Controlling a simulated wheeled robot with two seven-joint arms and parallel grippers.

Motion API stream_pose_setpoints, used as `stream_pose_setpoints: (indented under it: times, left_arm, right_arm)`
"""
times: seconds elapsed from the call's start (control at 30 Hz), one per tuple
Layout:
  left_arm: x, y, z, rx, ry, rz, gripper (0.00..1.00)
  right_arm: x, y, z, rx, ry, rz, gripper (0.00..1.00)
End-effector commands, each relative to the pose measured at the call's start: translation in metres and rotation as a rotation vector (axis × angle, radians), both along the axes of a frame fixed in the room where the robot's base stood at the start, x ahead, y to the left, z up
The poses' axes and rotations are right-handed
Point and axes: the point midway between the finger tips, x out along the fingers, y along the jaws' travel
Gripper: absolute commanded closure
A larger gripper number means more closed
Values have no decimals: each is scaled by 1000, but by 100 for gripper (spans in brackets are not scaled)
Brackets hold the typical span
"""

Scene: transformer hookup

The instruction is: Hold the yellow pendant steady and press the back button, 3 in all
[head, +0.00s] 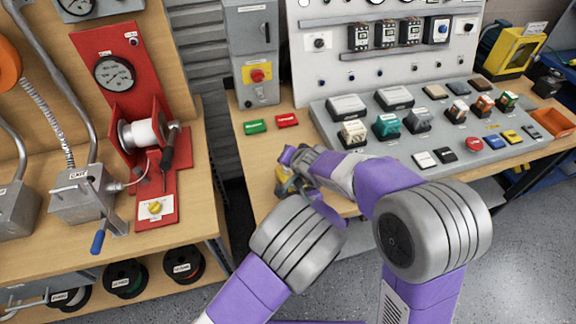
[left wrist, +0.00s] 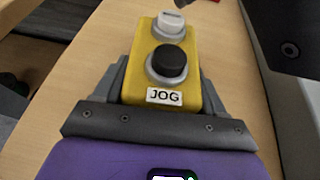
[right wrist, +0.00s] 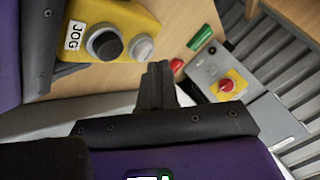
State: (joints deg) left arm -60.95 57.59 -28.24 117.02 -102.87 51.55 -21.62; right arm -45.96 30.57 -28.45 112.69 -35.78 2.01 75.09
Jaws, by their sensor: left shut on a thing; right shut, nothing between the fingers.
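The yellow pendant (left wrist: 192,75) has a JOG label, a black button (left wrist: 167,62) near the label and a light grey button (left wrist: 170,24) at its far end. My left gripper (left wrist: 160,95) is shut on the pendant, one finger on each side. The pendant also shows in the right wrist view (right wrist: 120,22) and, mostly covered by my grippers, in the head view (head: 281,185). My right gripper (right wrist: 160,72) is shut and empty. Its tips appear close to the light grey button (right wrist: 141,47); I cannot tell whether they touch it.
The wooden bench (head: 262,152) holds a green block (head: 255,127) and a red block (head: 287,120) behind my grippers. A sloped grey console (head: 395,150) with several parts stands to the right. A grey switch box (head: 262,92) stands behind. A gap separates the left bench.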

Motion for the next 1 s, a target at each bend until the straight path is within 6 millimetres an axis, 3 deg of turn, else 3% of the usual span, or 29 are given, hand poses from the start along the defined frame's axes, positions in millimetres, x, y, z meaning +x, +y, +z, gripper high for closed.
stream_pose_setpoints:
  times: [1.0]
  left_arm:
    - [2, -5, 3, 2, -5, -15, 71]
  right_arm:
    - [-6, 6, -16, -4, 13, 13, 100]
